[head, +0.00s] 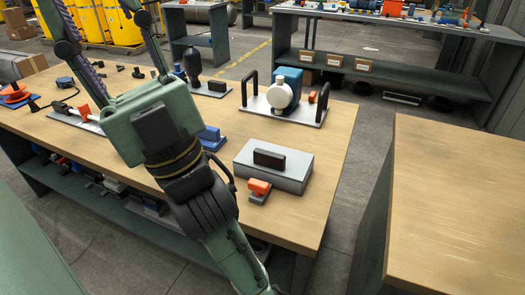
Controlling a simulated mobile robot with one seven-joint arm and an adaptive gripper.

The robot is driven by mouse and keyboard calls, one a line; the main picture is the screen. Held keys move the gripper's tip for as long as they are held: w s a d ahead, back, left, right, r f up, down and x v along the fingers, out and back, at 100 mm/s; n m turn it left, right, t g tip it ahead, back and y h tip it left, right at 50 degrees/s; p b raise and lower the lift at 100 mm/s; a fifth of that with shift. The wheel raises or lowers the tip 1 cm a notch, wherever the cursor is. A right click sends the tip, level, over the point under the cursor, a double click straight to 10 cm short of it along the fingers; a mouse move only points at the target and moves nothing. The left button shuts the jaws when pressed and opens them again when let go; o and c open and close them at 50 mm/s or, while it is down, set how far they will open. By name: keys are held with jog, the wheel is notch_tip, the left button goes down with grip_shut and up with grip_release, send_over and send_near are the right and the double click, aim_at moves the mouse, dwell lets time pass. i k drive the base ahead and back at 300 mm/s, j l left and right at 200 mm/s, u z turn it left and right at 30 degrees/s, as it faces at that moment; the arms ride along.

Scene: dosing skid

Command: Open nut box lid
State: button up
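A low grey box (299,178) with a black block-like handle (269,159) on its flat top sits near the front right of the wooden workbench. It looks like the nut box, and its top looks closed. My gripper (92,8) is in the upper left of the head view, well left of the box and apart from it. The fingertips are cut off by the top edge of the picture. My gripper body and wrist hide part of the bench.
A small orange-and-grey piece (259,188) lies at the grey box's front. Behind the box stands a blue-and-white pump (285,90) on a plate with black handles. A blue part (211,138) lies left of the box. Bare bench top (325,150) lies right of the box.

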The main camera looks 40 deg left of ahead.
aim_at(288, 163)
jog(key=k+j+u, duration=0.1)
jog(key=j, duration=0.45)
jog(key=k+j+u, duration=0.1)
jog(key=j, duration=0.5)
jog(key=i+j, duration=0.1)
jog(key=j, duration=0.2)
jog(key=i+j+u, duration=0.1)
jog(key=j, duration=0.2)
jog(key=i+j, duration=0.1)
jog(key=j, duration=0.15)
jog(key=u, duration=0.05)
